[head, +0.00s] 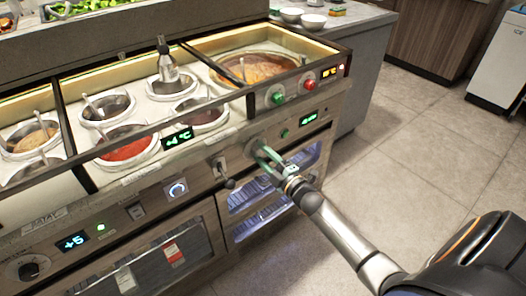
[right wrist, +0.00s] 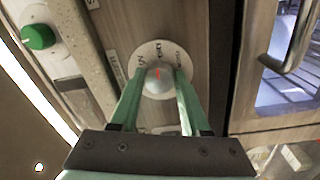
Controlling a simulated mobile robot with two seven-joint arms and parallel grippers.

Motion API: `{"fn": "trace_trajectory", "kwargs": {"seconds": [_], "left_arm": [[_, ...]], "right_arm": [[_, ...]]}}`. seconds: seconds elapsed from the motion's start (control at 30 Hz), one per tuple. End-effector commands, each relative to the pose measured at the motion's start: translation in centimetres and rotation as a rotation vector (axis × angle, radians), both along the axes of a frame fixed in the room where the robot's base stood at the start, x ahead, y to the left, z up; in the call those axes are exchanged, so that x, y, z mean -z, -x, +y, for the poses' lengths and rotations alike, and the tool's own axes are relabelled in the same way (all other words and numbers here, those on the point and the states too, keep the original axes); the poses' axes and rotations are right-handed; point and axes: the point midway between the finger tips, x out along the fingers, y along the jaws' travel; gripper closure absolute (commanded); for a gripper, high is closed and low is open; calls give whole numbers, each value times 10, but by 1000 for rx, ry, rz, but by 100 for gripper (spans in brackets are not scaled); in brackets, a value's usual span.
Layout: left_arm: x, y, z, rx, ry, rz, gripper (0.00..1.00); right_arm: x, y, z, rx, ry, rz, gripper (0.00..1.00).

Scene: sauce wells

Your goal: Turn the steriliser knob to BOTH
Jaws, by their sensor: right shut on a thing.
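The steriliser knob (right wrist: 160,82) is a pale grey round knob with a small red mark, in the middle of the right wrist view. It sits on a round white dial plate (right wrist: 150,50) with small dark lettering around its upper edge, too small to read surely. The dial plate shows in the head view (head: 254,146) on the wooden counter front. My right gripper (right wrist: 160,92) has its green fingers on both sides of the knob, shut on it. In the head view my right gripper (head: 268,158) reaches the panel and partly hides the knob. My left gripper is not in view.
A blue-lit glass cabinet (head: 258,215) is below the knob, with a metal handle (right wrist: 297,38) close by. Sauce wells (head: 130,150) line the counter above. The tiled floor (head: 420,150) at right is clear.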

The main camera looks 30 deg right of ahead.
Motion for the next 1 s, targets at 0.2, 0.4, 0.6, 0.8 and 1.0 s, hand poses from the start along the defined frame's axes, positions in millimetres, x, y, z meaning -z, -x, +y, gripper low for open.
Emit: {"fn": "trace_trajectory", "kwargs": {"seconds": [0.2,0.4,0.6,0.8,1.0], "left_arm": [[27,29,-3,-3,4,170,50],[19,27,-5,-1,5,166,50],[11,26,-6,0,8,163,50],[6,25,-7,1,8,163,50],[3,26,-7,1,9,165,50]], "right_arm": [[-2,0,1,0,-210,18,100],[-2,0,2,0,-397,31,100],[-1,0,2,-1,-582,48,100],[-1,0,2,-1,-743,59,100],[0,0,3,0,-865,68,100]]}}
